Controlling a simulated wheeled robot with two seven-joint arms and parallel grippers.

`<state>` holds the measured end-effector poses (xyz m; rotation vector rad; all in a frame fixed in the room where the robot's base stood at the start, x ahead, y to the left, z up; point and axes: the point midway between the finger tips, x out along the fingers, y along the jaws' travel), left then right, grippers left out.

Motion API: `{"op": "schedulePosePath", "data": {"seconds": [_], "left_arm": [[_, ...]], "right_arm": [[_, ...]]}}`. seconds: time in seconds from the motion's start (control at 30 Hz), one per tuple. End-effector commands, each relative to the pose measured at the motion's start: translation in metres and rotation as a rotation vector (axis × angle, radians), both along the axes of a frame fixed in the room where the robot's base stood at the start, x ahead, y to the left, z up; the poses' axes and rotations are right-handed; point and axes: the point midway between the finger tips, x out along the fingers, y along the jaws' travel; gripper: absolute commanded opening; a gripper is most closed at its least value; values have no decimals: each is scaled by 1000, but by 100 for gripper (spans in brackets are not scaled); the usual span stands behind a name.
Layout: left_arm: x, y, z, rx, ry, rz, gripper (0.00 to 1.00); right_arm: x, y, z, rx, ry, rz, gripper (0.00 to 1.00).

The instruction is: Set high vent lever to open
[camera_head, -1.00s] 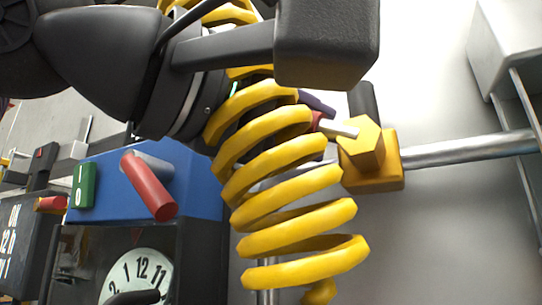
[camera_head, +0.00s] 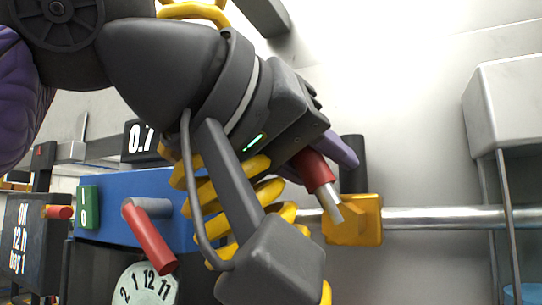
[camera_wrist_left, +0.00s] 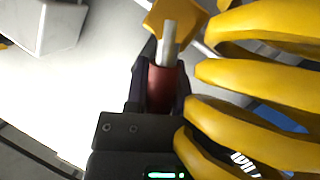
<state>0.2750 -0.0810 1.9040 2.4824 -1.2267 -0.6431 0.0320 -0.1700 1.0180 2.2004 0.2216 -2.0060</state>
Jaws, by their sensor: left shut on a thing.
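The high vent lever has a red grip (camera_head: 314,168) and a pale metal shaft (camera_head: 334,205), joined to a yellow valve body (camera_head: 367,222) on a horizontal pipe. In the head view it slants up and left from the valve. My left gripper (camera_head: 325,158) is shut on the red grip, its dark purple finger showing behind it. In the left wrist view the red grip (camera_wrist_left: 165,88) sits between both fingers, with the shaft (camera_wrist_left: 168,42) running to the yellow valve (camera_wrist_left: 178,18). My right gripper is not in view.
A yellow coil (camera_head: 195,190) is beside and partly behind my left wrist, and close to the fingers in the left wrist view. A blue box (camera_head: 110,195) with another red lever (camera_head: 150,238) stands left, above a dial (camera_head: 147,288). A grey basin (camera_head: 510,105) is at right.

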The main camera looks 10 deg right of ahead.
Motion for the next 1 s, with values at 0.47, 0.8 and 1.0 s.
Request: {"op": "schedulePosePath", "data": {"seconds": [0.47, 0.8, 1.0], "left_arm": [[-10, -13, 6, 286, -215, 1, 0], [-13, -17, 6, 378, -281, 2, 0], [-14, -18, 6, 391, -292, 2, 0]], "right_arm": [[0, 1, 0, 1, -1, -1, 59], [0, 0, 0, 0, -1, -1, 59], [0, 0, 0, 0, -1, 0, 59]]}}
